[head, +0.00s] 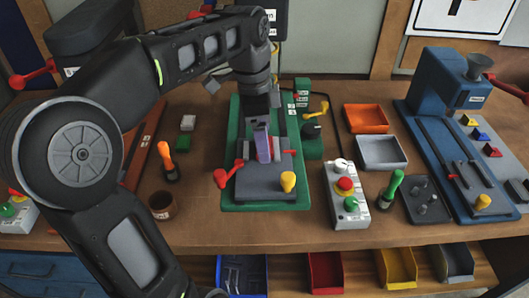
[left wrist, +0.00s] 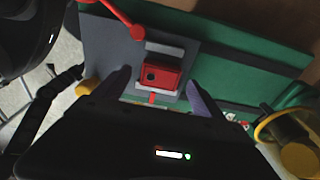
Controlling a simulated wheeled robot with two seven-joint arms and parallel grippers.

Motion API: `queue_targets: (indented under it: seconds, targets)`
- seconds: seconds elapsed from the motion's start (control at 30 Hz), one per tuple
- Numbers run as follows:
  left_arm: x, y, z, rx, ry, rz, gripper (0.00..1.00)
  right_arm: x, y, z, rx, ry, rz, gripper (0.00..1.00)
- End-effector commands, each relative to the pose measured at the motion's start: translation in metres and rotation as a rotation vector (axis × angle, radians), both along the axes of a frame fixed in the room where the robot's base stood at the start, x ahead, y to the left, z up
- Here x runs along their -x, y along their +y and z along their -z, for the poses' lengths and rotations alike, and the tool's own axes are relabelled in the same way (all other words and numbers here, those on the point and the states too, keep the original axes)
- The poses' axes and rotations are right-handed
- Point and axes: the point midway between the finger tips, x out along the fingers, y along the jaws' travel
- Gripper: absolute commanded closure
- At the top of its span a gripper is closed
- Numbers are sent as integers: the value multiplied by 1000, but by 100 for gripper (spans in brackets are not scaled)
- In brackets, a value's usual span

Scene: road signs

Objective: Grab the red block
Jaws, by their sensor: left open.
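The red block (left wrist: 168,75) sits on a grey fixture (left wrist: 121,42) on the green base plate (left wrist: 230,42) in the left wrist view. It has a dark round spot on its near face. My left gripper (left wrist: 160,82) is open, with one purple finger on each side of the block in that view. I see no contact between the fingers and the block. In the head view, my left gripper (head: 264,146) points down over the grey fixture (head: 265,185) and hides most of the block. My right gripper is not in view.
A red lever (head: 222,177) and a yellow knob (head: 288,181) stand close to the gripper. A control box (head: 345,197), an orange tray (head: 366,118), a grey tray (head: 381,152) and a blue machine (head: 440,85) are to the right. A brown cup (head: 162,205) is left.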

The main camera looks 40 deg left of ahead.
Motion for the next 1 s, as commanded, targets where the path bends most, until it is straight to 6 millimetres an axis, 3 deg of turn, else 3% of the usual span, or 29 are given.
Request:
queue_targets:
  seconds: [0.17, 0.73, 1.0]
  targets:
    - [-1, -1, 11, 0, 0, -1, 20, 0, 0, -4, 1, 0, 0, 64]
    - [-1, -1, 11, 0, 0, -1, 20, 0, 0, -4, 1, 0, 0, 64]
    - [-1, -1, 11, 0, 0, -1, 42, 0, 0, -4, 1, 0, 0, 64]
